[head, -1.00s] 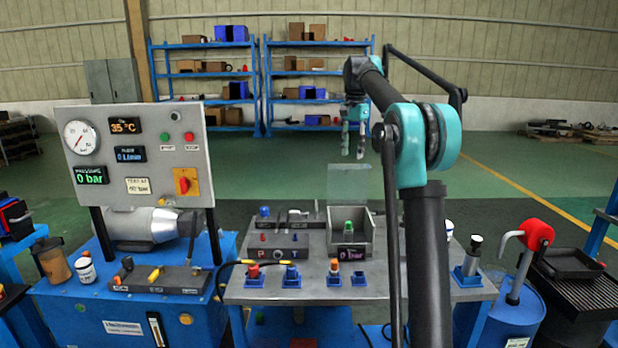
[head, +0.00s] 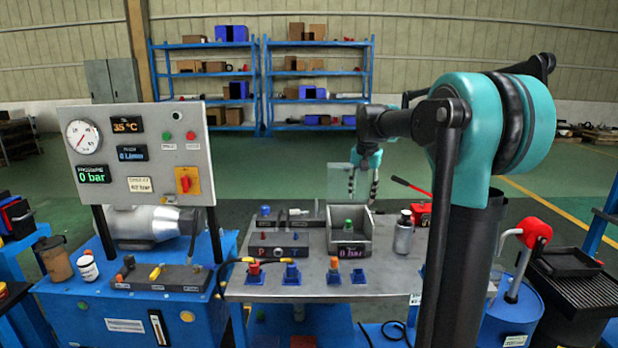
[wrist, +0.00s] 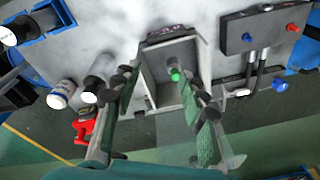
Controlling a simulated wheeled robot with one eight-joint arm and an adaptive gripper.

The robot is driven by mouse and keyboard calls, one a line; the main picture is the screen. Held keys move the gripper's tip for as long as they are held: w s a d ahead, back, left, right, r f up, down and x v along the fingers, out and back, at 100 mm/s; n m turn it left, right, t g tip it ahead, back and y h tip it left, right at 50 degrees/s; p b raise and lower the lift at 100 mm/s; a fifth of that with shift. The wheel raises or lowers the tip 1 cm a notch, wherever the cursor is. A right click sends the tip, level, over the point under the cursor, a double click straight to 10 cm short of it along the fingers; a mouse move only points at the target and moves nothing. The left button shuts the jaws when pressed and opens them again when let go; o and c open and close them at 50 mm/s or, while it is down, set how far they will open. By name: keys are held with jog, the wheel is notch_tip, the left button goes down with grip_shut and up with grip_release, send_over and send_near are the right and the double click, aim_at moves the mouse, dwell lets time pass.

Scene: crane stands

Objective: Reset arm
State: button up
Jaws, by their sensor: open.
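My gripper (head: 364,184) is open and empty. In the head view it hangs above the back of the grey bench (head: 320,288), with its fingers pointing down. In the wrist view my two green-padded fingers (wrist: 160,125) stand apart on either side of the grey bin (wrist: 165,80). That bin also shows in the head view (head: 367,228), with a green-topped fitting (head: 348,226) in it. My arm is folded, with its elbow at the right of the head view. It hides part of the bench's right side.
A control panel (head: 140,152) and pump unit stand at left. A grey bottle (head: 403,236) and a red tool (head: 420,214) are right of the bin. A clear shield (head: 346,176) stands behind it. A blue drum (head: 517,308) is at right. The floor behind is open.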

jog(key=s+d+f+n+t, duration=0.1)
jog(key=s+f+n, duration=0.1)
jog(key=s+f, duration=1)
jog(key=s+d+f+n+t, duration=0.1)
jog(key=s+f+n, duration=0.2)
jog(key=s+f, duration=0.9)
jog(key=s, duration=0.6)
jog(key=shift+s+t, duration=0.3)
